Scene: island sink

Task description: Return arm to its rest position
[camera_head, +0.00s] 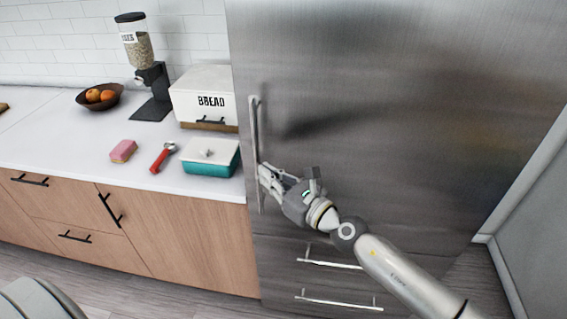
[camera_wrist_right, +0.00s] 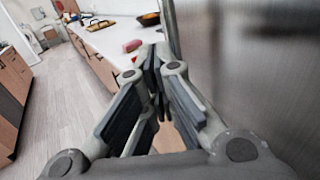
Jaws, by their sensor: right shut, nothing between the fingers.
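My right gripper (camera_head: 265,172) is in front of the steel fridge (camera_head: 390,110), beside the lower part of its long vertical handle (camera_head: 254,125). Its fingers overlap the handle in the head view, and I cannot tell whether they touch it. In the right wrist view the fingers of the right gripper (camera_wrist_right: 155,62) come together with nothing between them. My right arm reaches in from the lower right. My left gripper is not in view.
The white counter (camera_head: 60,150) left of the fridge holds a bread box (camera_head: 205,90), a teal dish (camera_head: 210,162), a red tool (camera_head: 161,158), a pink sponge (camera_head: 123,150), a fruit bowl (camera_head: 88,98) and a cereal dispenser (camera_head: 140,60). The floor in front of the cabinets is clear.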

